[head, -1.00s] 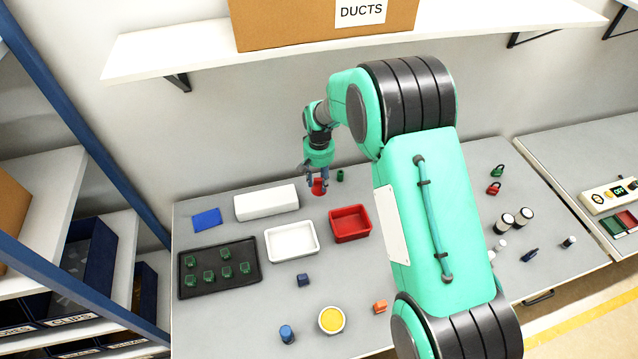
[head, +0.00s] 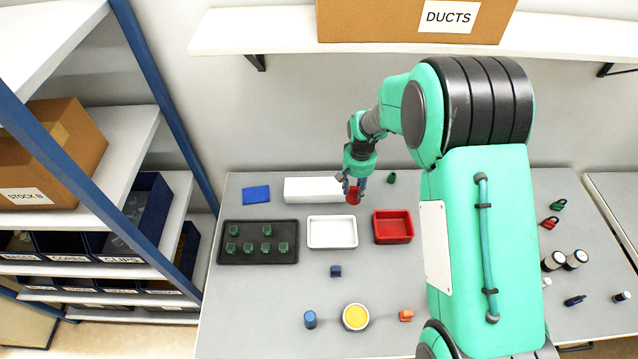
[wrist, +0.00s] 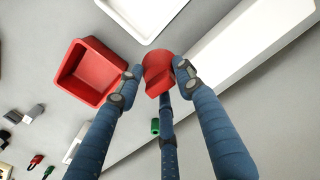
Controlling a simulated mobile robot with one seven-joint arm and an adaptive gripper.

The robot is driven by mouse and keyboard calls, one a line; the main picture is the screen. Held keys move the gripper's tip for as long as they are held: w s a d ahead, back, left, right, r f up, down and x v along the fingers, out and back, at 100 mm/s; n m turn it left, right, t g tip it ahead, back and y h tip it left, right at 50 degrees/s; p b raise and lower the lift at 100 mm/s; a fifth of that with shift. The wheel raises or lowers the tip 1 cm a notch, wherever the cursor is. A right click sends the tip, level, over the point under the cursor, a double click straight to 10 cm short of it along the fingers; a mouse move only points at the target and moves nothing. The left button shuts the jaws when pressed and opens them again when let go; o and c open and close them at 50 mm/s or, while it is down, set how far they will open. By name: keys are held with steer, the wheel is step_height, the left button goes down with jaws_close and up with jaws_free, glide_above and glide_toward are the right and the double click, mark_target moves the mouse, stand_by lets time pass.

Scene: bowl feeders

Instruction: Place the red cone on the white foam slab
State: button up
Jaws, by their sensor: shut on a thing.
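My gripper (head: 353,186) is shut on the red cone (head: 352,196), which shows between the fingertips in the wrist view (wrist: 158,72). The white foam slab (head: 312,189) is a long white block at the back of the table. In the head view the gripper and cone are at the slab's right end, and the fingers hide part of that end. In the wrist view the slab (wrist: 245,50) runs right beside the cone and the right finger. I cannot tell whether the cone touches it.
A red tray (head: 393,239) and a white tray (head: 332,245) stand in front of the slab. A black tray (head: 228,258) with several green pieces is at left. A blue flat piece (head: 256,194) lies left of the slab. A green cylinder (head: 392,178) stands behind, to the right.

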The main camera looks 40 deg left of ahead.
steer(key=s+n+p, duration=0.1)
steer(key=s+p, duration=0.1)
steer(key=s, duration=1)
steer(key=shift+s+d+r+n, duration=0.4)
steer(key=shift+d+r, duration=0.05)
steer(key=shift+w+a, duration=0.1)
steer(key=p, duration=0.3)
glide_above(323, 192)
steer(key=shift+a+f, duration=0.1)
steer(key=shift+f, duration=0.65)
steer(key=shift+f+p, duration=0.3)
steer(key=shift+f, duration=1.45)
steer(key=shift+f, duration=0.15)
